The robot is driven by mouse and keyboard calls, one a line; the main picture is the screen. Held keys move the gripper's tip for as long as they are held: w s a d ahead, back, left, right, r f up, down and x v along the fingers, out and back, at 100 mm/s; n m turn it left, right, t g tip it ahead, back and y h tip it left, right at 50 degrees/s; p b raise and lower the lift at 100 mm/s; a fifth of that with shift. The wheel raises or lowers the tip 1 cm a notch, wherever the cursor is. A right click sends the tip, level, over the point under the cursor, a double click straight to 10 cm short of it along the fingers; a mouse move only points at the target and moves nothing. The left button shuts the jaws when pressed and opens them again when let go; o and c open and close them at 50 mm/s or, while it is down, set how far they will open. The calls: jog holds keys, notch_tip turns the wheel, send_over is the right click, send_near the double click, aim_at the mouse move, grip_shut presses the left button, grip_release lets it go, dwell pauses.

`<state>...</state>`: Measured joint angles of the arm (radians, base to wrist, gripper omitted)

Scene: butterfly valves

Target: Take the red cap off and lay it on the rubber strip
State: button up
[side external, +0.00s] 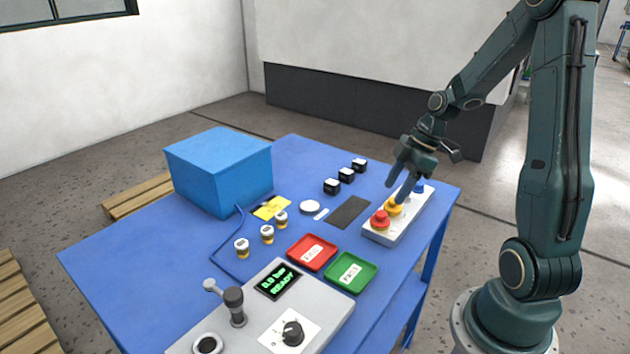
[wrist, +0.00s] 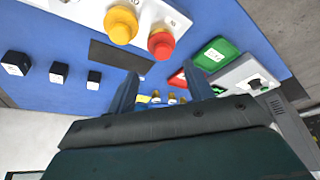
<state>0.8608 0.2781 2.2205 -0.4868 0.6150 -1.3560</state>
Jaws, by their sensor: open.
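The red cap (side external: 380,219) sits at the near end of a white block (side external: 402,229), with a yellow cap (side external: 394,208) and a blue cap (side external: 419,188) farther along. The red cap also shows in the wrist view (wrist: 161,44), beside the yellow cap (wrist: 121,25). The rubber strip (side external: 349,212) is a flat dark rectangle left of the block, bare, and it also shows in the wrist view (wrist: 120,56). My gripper (side external: 399,187) is open and empty, fingers pointing down near the yellow and blue caps. In the wrist view my gripper's fingers (wrist: 164,88) are spread apart.
A red tray (side external: 312,252) and a green tray (side external: 351,272) lie in front of the strip. Several black-and-white cubes (side external: 346,175) stand behind it. A white disc (side external: 309,207), small yellow-banded jars (side external: 267,234), a blue box (side external: 220,170) and a grey console (side external: 262,315) occupy the rest.

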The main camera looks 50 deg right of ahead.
aim_at(382, 213)
jog(key=shift+x, duration=0.8)
jog(key=shift+x, duration=2.55)
jog(key=shift+s+a, duration=0.15)
jog(key=shift+a, duration=0.05)
jog(key=shift+c, duration=0.2)
jog(key=c, duration=1)
